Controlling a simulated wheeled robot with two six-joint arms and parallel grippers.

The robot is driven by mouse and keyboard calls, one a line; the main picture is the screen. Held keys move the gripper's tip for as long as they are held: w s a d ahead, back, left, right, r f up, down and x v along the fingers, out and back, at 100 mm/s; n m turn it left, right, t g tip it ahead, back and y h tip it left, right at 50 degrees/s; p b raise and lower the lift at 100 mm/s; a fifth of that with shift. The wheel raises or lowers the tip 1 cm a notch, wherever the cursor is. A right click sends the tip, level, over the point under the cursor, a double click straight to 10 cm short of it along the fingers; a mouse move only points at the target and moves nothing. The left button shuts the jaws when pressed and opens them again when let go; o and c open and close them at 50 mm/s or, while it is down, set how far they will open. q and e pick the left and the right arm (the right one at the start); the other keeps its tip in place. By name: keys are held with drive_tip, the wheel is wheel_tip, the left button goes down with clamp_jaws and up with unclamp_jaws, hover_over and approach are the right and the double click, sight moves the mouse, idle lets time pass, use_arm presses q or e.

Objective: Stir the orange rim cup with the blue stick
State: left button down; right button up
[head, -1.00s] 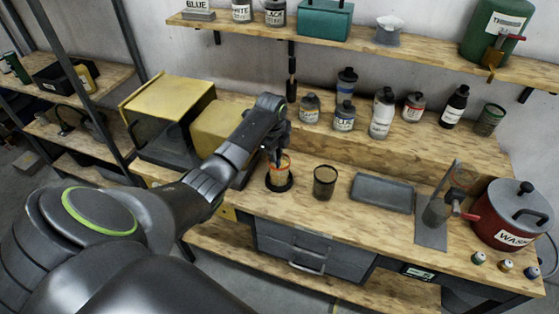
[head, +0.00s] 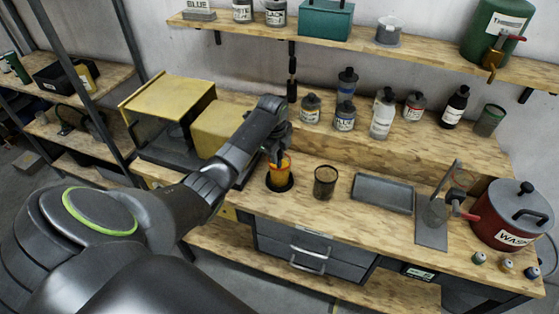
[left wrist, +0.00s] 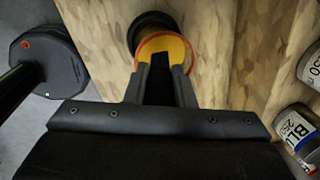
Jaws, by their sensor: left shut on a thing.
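The orange rim cup (head: 280,169) stands on a round black base on the workbench and looks orange-yellow inside. It also shows in the left wrist view (left wrist: 178,42), just ahead of my fingertips, with its orange rim and yellow inside. My left gripper (head: 278,150) is right above the cup, pointing down. In the left wrist view my left gripper (left wrist: 160,78) is shut on a dark, narrow thing, likely the blue stick (left wrist: 158,90). Its lower end appears to reach into the cup; its colour is hard to tell. My right gripper is not in view.
A dark cup (head: 325,182) stands close to the right, then a grey tray (head: 383,193) and a metal stand (head: 432,233). A red pot (head: 512,218) is at the far right. Yellow boxes (head: 180,100) stand behind my left arm. Several bottles line the raised back shelf.

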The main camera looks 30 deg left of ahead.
use_arm(q)
drive_tip(key=shift+s+d+r, duration=0.1)
drive_tip(key=shift+s+r, duration=0.15)
drive_tip(key=shift+r, duration=1.5)
drive_tip(key=shift+s+d+r, duration=0.1)
drive_tip(key=shift+s+r, duration=0.15)
drive_tip(key=shift+r, duration=1.5)
drive_tip(key=shift+s+r, duration=0.25)
drive_tip(key=shift+r, duration=1.5)
